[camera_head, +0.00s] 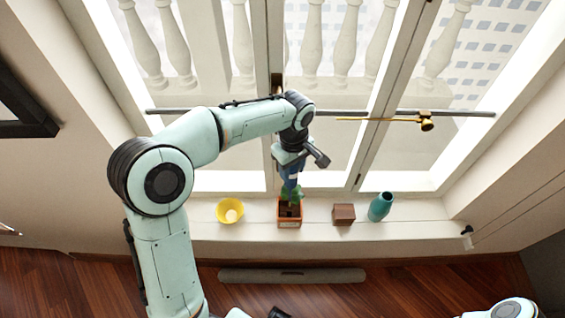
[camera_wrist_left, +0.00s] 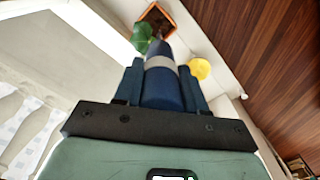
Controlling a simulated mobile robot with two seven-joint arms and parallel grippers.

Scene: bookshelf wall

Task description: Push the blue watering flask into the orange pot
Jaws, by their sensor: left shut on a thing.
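The blue watering flask, dark blue with a pale band, is between the fingers of my left gripper (camera_head: 290,168). In the left wrist view the flask (camera_wrist_left: 162,86) points its narrow tip toward the orange pot (camera_wrist_left: 158,17). My left gripper (camera_wrist_left: 162,80) is shut on it. In the head view the orange pot (camera_head: 289,221) stands on the window sill with a green plant (camera_head: 291,195) in it, and the flask is just above the pot. Whether the tip touches the soil I cannot tell. My right gripper cannot be made out.
On the sill (camera_head: 390,232), a yellow bowl (camera_head: 230,210) stands left of the pot. A brown box (camera_head: 343,214) and a teal vase (camera_head: 380,206) stand to its right. The window is close behind. A grey rolled mat (camera_head: 292,276) lies on the floor below.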

